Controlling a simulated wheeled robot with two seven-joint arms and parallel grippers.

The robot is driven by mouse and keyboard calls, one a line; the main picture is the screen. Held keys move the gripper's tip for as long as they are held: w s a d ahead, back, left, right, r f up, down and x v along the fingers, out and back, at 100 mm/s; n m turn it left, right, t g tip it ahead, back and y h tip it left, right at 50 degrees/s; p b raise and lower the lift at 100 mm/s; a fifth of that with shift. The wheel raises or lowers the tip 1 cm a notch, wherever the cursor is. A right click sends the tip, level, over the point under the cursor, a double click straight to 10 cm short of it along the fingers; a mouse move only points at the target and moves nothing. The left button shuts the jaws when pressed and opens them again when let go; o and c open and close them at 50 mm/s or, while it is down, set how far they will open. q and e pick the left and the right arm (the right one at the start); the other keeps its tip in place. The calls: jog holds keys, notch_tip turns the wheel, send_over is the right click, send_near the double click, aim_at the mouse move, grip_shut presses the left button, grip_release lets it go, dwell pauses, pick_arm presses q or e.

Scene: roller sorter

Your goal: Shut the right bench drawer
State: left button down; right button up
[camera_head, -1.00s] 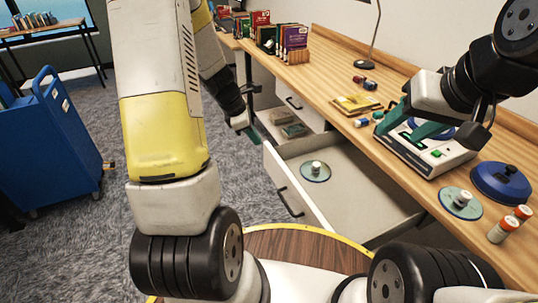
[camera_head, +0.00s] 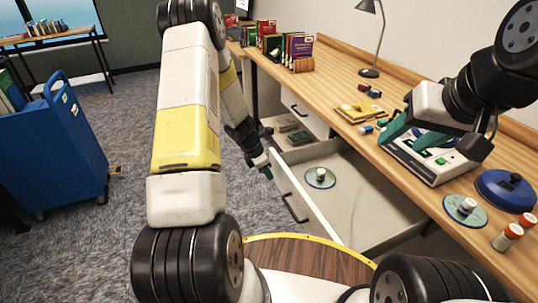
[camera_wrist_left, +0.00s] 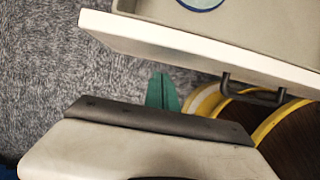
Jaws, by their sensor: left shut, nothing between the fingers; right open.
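The right bench drawer (camera_head: 345,220) stands pulled out, with its white front (camera_head: 311,212) and dark handle (camera_head: 294,209) facing the floor side. My left gripper (camera_head: 266,171) is shut and empty, just outside the far end of the drawer front. In the left wrist view its green fingertips (camera_wrist_left: 162,92) are below the white drawer front (camera_wrist_left: 200,45), with the handle (camera_wrist_left: 252,92) to their right. I cannot tell whether they touch. My right gripper (camera_head: 412,132) is open over a white device on the bench.
The white device (camera_head: 440,166), a blue lidded dish (camera_head: 506,190), another disc (camera_head: 464,209) and orange-capped bottles (camera_head: 508,236) are on the bench (camera_head: 340,95). Small boxes (camera_head: 292,130) lie beyond the open drawer. A blue cart (camera_head: 50,150) stands left on the carpet.

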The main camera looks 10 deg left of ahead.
pick_arm(q)
jog(key=shift+w+d, duration=0.55)
jog(key=shift+d, duration=0.2)
jog(key=shift+d, duration=0.1)
